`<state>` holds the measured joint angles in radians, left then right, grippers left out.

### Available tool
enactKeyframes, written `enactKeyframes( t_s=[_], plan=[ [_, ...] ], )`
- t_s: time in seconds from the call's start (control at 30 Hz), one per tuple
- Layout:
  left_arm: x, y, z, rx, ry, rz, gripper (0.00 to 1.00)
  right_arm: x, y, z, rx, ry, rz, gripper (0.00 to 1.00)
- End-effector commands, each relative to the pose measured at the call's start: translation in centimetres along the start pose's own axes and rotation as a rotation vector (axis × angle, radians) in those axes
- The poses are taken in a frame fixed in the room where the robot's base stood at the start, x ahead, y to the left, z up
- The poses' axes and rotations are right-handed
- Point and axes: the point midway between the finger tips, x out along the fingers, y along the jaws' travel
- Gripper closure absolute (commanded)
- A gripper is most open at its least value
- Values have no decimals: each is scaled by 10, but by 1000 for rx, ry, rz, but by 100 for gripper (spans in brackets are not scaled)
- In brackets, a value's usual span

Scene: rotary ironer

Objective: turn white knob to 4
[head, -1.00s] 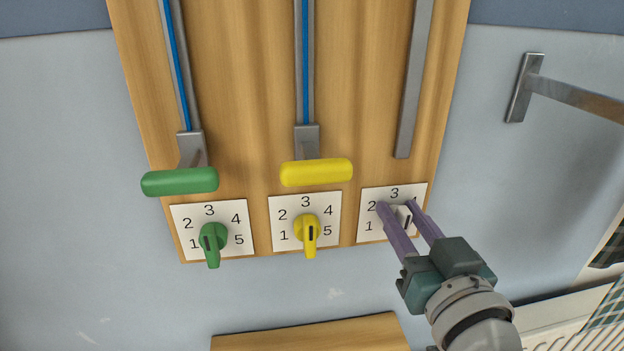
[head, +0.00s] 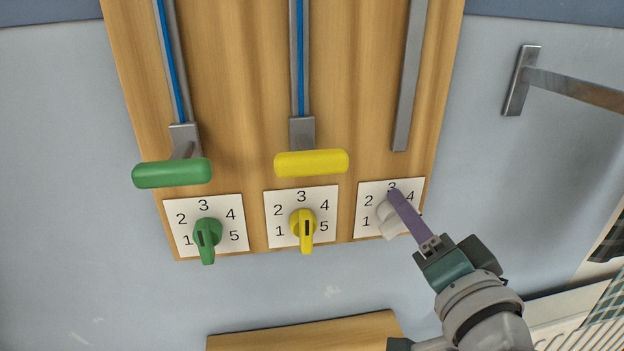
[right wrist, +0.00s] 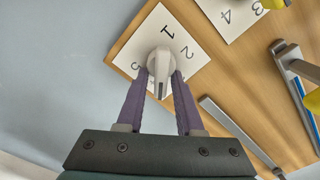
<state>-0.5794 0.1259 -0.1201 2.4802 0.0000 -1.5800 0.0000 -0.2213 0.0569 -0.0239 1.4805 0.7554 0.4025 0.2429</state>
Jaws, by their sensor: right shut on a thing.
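The white knob (head: 387,219) sits on the right-hand number card (head: 366,228) on the wooden panel. My right gripper (head: 392,192) reaches it from the lower right, one purple finger showing in front. In the right wrist view, the two fingers of my gripper (right wrist: 161,76) are closed on either side of the white knob (right wrist: 160,62). The knob's dark mark lies toward the gripper there. The 1, 2 and 5 show on that card in the wrist view; fingers and knob hide the rest. I cannot tell exactly which number the knob points to. My left gripper is not in view.
A green knob (head: 206,236) and a yellow knob (head: 303,226) sit on cards to the left. Above them are a green handle (head: 172,173) and a yellow handle (head: 311,163) on metal slides. A metal bar (head: 575,88) juts from the wall at upper right.

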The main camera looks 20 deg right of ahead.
Motion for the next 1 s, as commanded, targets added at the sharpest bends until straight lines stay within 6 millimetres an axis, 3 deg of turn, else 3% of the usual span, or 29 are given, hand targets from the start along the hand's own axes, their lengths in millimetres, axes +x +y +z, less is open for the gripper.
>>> enactKeyframes(
  t_s=[0.33,0.83,0.87,1.0],
  plan=[
    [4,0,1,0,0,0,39,-1,4,2,125,-7,4,100],
    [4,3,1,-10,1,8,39,-1,4,3,142,-8,4,100],
    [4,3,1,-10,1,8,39,-1,4,3,142,-8,4,63],
    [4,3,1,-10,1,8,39,-1,4,2,142,-6,4,52]
  ],
)
